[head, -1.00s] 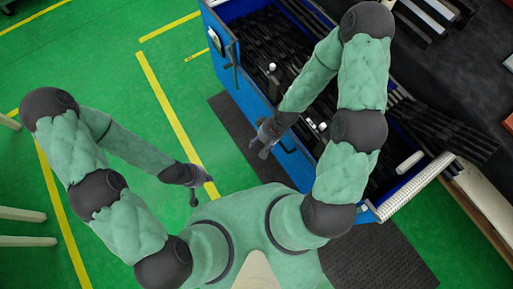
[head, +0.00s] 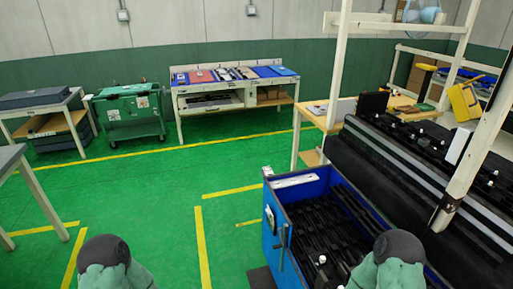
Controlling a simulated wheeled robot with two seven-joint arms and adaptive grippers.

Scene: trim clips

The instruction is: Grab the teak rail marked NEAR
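I cannot make out a teak rail or a NEAR mark in the head view. Several dark rails (head: 325,232) lie in the blue bin (head: 272,245) at the lower middle; they look black and no marks are readable. Neither gripper is in view. Only upper parts of my two arms show at the bottom edge, one at lower left and one at lower right in front of the bin.
A bench with coloured trays (head: 238,88) stands at the back wall, beside a green wheeled cart (head: 130,117). Grey-topped tables (head: 48,101) stand at left. A black rack with a pale post (head: 478,150) fills the right. The green floor (head: 150,200) is clear in the middle.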

